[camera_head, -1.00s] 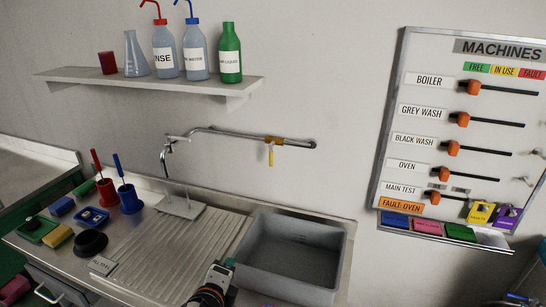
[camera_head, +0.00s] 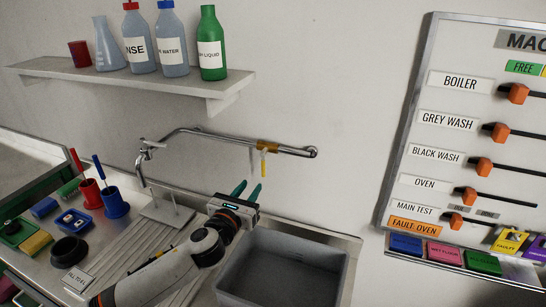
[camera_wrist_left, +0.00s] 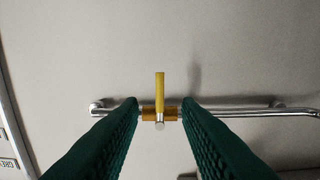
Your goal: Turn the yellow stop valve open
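The yellow stop valve lever (camera_head: 263,163) hangs down from a brass fitting (camera_head: 267,146) on the steel wall pipe in the head view. In the left wrist view the yellow lever (camera_wrist_left: 160,92) and the brass fitting (camera_wrist_left: 148,112) sit centred between my fingers. My left gripper (camera_head: 246,190) is open, its green fingers pointing at the wall just below and left of the lever. The wrist view shows the fingers (camera_wrist_left: 160,104) apart, with nothing held. Whether they touch the lever cannot be told. My right gripper is out of view.
A grey sink basin (camera_head: 275,262) lies below the pipe. The tap (camera_head: 150,150) stands left of the valve. A shelf (camera_head: 190,91) with bottles is above. The machines board (camera_head: 397,120) hangs at right. The wall around the valve is bare.

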